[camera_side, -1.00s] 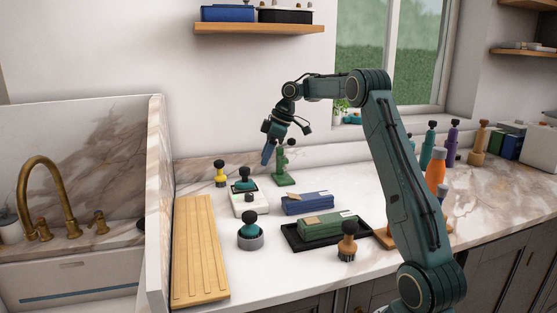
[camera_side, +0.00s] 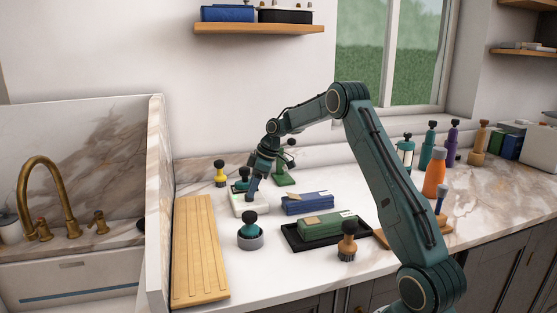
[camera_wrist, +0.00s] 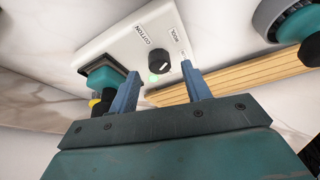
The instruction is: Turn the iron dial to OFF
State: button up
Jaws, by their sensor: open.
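The white box (camera_side: 249,210) with the dial sits on the counter, below and around the tip of my gripper (camera_side: 252,194). In the wrist view its panel (camera_wrist: 115,45) carries the words COTTON and WOOL. The black dial (camera_wrist: 158,61) has a pale mark on its face, and a green light (camera_wrist: 154,78) glows beside it. No OFF label is readable; a finger covers part of the panel. My gripper (camera_wrist: 161,70) is open, with its blue fingers on either side of the dial in the picture. I cannot tell whether they touch it. A teal, black-based iron (camera_wrist: 103,78) stands at the panel's left.
A round grey holder with a dark-topped tool (camera_side: 250,236) stands in front of the box. A blue block (camera_side: 307,205) lies to its right, and a wooden board (camera_side: 200,250) to its left. A yellow tool (camera_side: 220,172) and a green stand (camera_side: 284,178) are behind.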

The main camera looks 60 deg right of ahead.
jog(key=shift+x, duration=1.15)
jog(key=c, duration=1)
